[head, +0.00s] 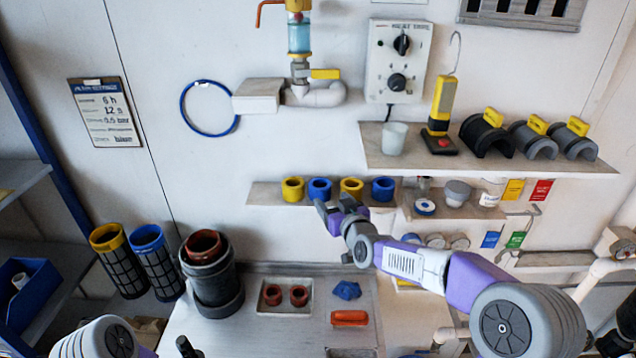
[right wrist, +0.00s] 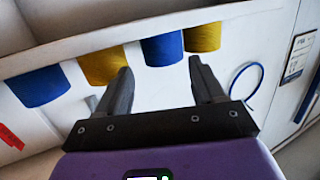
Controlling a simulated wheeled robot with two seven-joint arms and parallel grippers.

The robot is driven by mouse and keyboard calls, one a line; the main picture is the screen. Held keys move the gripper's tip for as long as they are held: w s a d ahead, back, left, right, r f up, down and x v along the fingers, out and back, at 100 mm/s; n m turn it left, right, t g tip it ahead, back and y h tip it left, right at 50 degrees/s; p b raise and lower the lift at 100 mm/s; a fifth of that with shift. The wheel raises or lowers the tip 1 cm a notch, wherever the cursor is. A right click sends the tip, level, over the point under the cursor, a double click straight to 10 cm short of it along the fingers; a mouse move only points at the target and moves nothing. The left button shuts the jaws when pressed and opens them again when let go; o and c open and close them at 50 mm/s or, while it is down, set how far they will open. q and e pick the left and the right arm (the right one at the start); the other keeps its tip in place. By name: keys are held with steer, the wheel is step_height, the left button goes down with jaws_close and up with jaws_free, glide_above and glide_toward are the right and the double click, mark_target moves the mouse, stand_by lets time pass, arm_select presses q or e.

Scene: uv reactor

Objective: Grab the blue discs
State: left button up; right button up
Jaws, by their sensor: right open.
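Two blue discs, thick and ring-shaped, sit on a narrow wall shelf in a row with two yellow ones. The left blue disc (head: 320,190) is second from the left, and the right blue disc (head: 383,189) is at the right end. My right gripper (head: 332,206) is open and empty, just in front of the left blue disc. In the right wrist view, that disc (right wrist: 163,49) shows between and beyond the fingertips (right wrist: 160,64). The other blue disc (right wrist: 40,86) is at the left there. Contact cannot be told. My left gripper is not visible.
Yellow rings (head: 293,190) (head: 352,187) flank the left blue disc closely. An upper shelf (head: 490,162) with a white cup (head: 394,139) and a lamp is above right. Small jars stand right of the row. The bench (head: 225,335) below holds a tray of red rings.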

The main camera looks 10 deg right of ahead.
mark_target(324, 196)
steer(key=shift+w+a, duration=0.2)
steer(key=shift+w, duration=0.3)
steer(key=x, duration=0.2)
steer(key=f+p+x, duration=0.1)
steer(key=x, duration=0.1)
steer(key=shift+a, duration=0.1)
steer(key=shift+w+a+f, duration=0.1)
steer(key=shift+w+a, duration=0.05)
steer(key=shift+w, duration=0.45)
steer(key=c, duration=0.7)
